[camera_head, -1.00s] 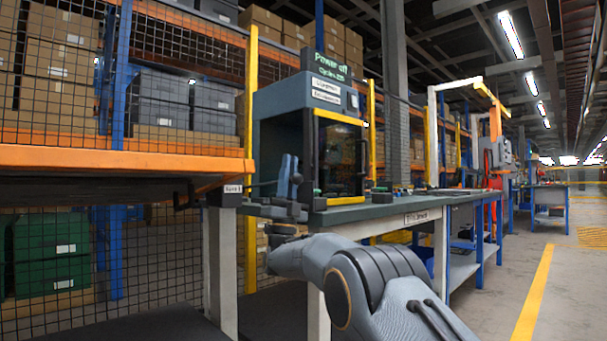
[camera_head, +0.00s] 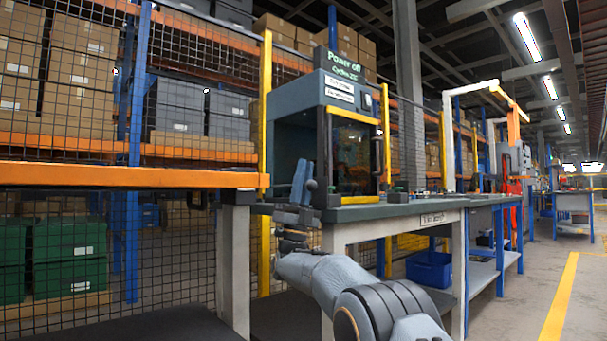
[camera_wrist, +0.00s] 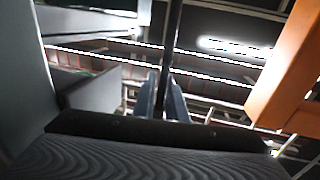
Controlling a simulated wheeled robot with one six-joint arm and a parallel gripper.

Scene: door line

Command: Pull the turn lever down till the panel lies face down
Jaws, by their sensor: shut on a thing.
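My gripper (camera_head: 302,182) is upright in front of the left end of the grey workbench, near the right end of the orange-edged board. In the wrist view its two blue-grey fingers (camera_wrist: 162,98) are closed around a thin dark bar, the turn lever (camera_wrist: 174,38), which runs up and out of the picture. In the head view the lever is too small and hidden to make out. An orange part (camera_wrist: 291,75) stands at the right of the wrist view, apart from the fingers. I cannot tell the panel's face or tilt.
A dark machine cabinet (camera_head: 292,92) with a "Power off" display (camera_head: 342,68) stands on the workbench (camera_head: 395,211) close behind my gripper. The orange-edged board (camera_head: 120,177) is at the left, before wire mesh and racks. The aisle floor (camera_head: 535,270) is clear at the right.

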